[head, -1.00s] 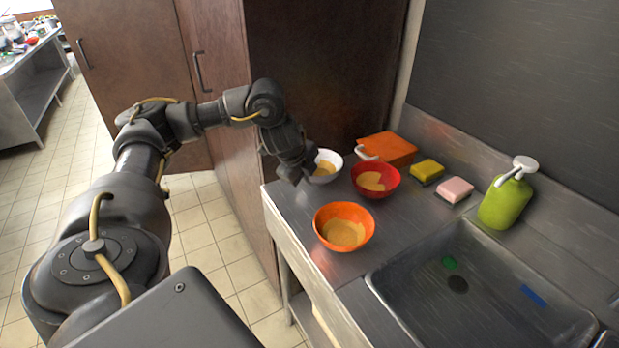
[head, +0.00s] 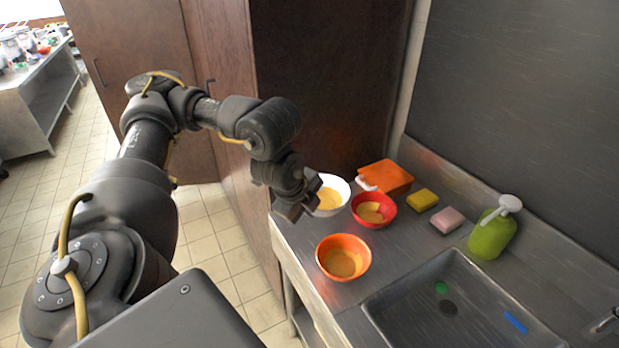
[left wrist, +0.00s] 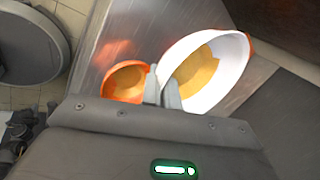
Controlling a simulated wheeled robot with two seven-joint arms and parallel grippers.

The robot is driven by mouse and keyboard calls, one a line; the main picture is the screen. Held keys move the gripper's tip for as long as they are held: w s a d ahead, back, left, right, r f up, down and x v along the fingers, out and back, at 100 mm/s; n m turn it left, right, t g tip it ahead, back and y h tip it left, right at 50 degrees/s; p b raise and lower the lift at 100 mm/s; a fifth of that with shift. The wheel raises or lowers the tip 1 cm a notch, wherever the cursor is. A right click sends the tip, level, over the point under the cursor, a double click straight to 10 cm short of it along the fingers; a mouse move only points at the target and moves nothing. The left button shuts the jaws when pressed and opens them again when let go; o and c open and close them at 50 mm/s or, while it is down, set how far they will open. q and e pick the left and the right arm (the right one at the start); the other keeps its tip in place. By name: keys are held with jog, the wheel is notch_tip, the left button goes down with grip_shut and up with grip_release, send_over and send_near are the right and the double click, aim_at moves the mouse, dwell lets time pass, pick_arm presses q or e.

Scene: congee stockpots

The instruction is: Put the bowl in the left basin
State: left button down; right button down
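A white bowl with tan contents (head: 333,199) is at the back left of the steel counter. My left gripper (head: 296,207) is at its left rim. In the left wrist view the two fingers (left wrist: 162,92) are close together at the edge of the white bowl (left wrist: 232,75), seemingly shut on its rim. The bowl appears slightly raised; its underside is hidden. The sink basin (head: 462,310) is at the lower right, with a green and a blue piece on its floor. My right gripper is not in view.
An orange bowl (head: 343,270) stands in front, and a red bowl (head: 373,221) stands right of the white one. An orange board (head: 388,176), yellow sponge (head: 422,199), pink sponge (head: 447,220) and green soap bottle (head: 492,236) line the back. A tap (head: 606,320) is at right.

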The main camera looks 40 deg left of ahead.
pick_arm(q)
jog(key=r+p, duration=0.1)
jog(key=p, duration=0.1)
jog(key=shift+s+d+p, duration=0.25)
jog(key=shift+s+p, duration=0.1)
jog(key=shift+p, duration=0.05)
jog(key=shift+s+d+p, duration=0.25)
jog(key=shift+s+p, duration=0.05)
jog(key=shift+p, duration=0.35)
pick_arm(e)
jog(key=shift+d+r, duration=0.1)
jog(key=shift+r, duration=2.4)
pick_arm(q)
jog(key=shift+f, duration=0.1)
